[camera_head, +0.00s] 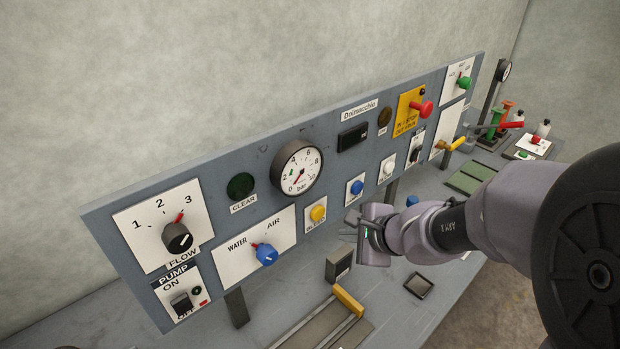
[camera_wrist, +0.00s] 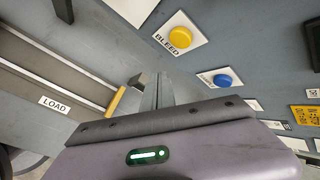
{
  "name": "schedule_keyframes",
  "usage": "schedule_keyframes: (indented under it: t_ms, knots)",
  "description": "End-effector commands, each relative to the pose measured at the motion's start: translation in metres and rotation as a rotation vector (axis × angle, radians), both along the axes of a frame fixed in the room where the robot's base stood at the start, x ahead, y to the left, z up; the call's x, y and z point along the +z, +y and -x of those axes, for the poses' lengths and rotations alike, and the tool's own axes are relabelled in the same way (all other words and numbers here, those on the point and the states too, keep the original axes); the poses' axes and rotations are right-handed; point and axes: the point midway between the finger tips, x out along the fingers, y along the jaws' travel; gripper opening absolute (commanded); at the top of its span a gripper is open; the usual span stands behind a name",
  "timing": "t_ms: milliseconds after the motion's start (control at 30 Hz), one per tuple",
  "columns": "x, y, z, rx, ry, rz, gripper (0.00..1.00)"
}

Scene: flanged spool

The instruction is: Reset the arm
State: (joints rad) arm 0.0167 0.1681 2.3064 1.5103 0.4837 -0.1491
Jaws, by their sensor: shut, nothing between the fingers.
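My arm reaches in from the right in the head view, and my gripper (camera_head: 350,222) is in front of the lower middle of the grey control panel (camera_head: 335,135). Its fingers are together with nothing between them. The wrist view shows the closed fingers (camera_wrist: 157,90) over the bench. A yellow BLEED button (camera_head: 318,213) is on the panel to the left of my gripper, and a blue button (camera_head: 357,187) is just above it. Whether the fingers touch anything is hard to tell, but no contact shows.
A dark block (camera_head: 339,264) and a yellow-handled slide (camera_head: 348,299) are on the bench below my gripper. Panel knobs include the FLOW knob (camera_head: 178,238) and a blue selector (camera_head: 266,255). A red lever (camera_head: 508,125) and green spool-like part (camera_head: 494,122) stand at far right.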

Motion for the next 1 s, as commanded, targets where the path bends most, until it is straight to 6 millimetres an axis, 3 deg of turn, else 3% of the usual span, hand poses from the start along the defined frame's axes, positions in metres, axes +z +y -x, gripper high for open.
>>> schedule_keyframes:
  t_ms: [67, 133, 233, 300, 400, 500, 633, 1000]
  knots:
    - [0.016, 0.005, 0.009, 0.059, -0.034, 0.022, 0.00]
    - [0.044, 0.015, 0.034, 0.190, -0.099, 0.078, 0.00]
    - [0.080, 0.022, 0.095, 0.438, -0.188, 0.235, 0.00]
    - [0.089, 0.015, 0.140, 0.586, -0.217, 0.376, 0.00]
    - [0.089, -0.009, 0.190, 0.728, -0.220, 0.579, 0.00]
    - [0.086, -0.034, 0.221, 0.795, -0.202, 0.734, 0.00]
    - [0.085, -0.050, 0.235, 0.821, -0.183, 0.826, 0.00]
    - [0.085, -0.051, 0.236, 0.822, -0.181, 0.831, 0.00]
